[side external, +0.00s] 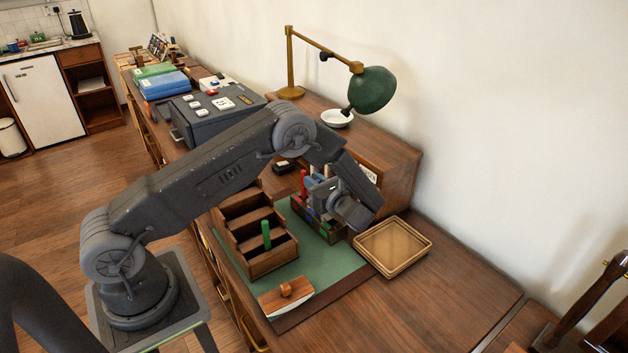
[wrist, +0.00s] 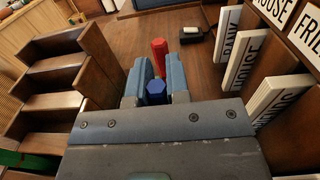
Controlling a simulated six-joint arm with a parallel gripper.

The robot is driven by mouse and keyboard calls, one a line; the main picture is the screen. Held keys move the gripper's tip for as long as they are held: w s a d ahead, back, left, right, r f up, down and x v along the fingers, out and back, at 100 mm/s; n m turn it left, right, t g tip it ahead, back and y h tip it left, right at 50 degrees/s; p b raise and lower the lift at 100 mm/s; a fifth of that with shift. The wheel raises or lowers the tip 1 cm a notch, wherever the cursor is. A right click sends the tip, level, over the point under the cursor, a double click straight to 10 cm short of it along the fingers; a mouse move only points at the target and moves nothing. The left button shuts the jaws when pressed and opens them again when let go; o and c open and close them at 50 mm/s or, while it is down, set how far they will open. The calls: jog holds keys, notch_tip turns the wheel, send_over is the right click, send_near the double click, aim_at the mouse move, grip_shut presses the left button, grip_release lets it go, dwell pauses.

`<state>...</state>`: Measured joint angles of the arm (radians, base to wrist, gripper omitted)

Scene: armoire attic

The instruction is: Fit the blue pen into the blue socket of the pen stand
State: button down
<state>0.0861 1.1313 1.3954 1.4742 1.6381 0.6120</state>
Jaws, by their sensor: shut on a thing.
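My gripper (side external: 320,194) is over the dark wooden pen stand (side external: 330,238) on the green mat. In the wrist view my gripper (wrist: 155,86) is shut on the blue pen (wrist: 156,94), whose blue end shows between the blue-grey fingers. The pen's lower end is hidden, so I cannot tell whether it is in the blue socket or above it. A red pen (side external: 303,183) stands upright at the stand's far left end; it also shows just beyond the fingers in the wrist view (wrist: 159,48). A green pen (side external: 266,234) stands in the stepped wooden rack.
The stepped rack (side external: 245,219) is left of the stand, and an empty wooden tray (side external: 392,247) is to its right. A wood-handled blotter (side external: 286,294) lies at the mat's front. Word signs (wrist: 245,62) stand close along the right in the wrist view.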

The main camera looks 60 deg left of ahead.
jog(key=shift+f, duration=0.3)
jog(key=c, duration=1)
grip_release()
jog(key=shift+d, duration=0.1)
jog(key=d, duration=1.3)
jog(key=shift+w+d, duration=0.2)
jog(key=shift+d, duration=0.15)
jog(key=shift+r, duration=0.1)
